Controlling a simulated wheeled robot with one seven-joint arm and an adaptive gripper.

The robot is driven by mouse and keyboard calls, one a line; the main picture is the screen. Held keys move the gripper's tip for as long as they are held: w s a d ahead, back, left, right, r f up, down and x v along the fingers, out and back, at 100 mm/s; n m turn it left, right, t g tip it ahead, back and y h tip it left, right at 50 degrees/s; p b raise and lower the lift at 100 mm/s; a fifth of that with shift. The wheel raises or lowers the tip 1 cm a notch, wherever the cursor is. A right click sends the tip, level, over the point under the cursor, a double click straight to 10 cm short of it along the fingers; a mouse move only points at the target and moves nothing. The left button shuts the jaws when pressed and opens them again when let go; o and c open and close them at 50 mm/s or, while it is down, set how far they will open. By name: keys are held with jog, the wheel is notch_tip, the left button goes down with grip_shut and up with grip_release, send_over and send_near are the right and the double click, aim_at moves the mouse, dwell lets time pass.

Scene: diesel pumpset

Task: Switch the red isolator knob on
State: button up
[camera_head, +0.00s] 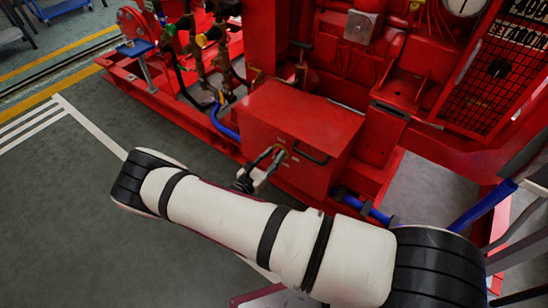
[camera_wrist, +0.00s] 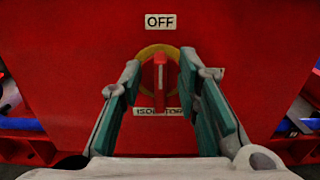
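The red isolator knob (camera_wrist: 160,75) sits on a yellow round plate (camera_wrist: 147,53) in the middle of the wrist view. Its bar stands upright, pointing to the "OFF" label (camera_wrist: 161,21) above. A label reading "ISOLATOR" (camera_wrist: 158,111) is below it, partly covered by my fingers. My gripper (camera_wrist: 160,68) is open, with one finger on each side of the knob and visible gaps between. Whether the tips reach the panel is hard to tell. In the head view my gripper (camera_head: 268,162) is at the front face of the red box (camera_head: 303,112); the knob is mostly hidden there.
A dark handle (camera_head: 311,154) is on the box front, right of my gripper. Pipes and valves (camera_head: 203,50) stand to the left, a mesh guard (camera_head: 497,75) to the right. Open green floor (camera_head: 60,210) lies left.

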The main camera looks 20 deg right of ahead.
jog(key=shift+w+d, duration=0.2)
jog(key=shift+d, duration=0.1)
jog(key=shift+c, duration=0.6)
grip_shut()
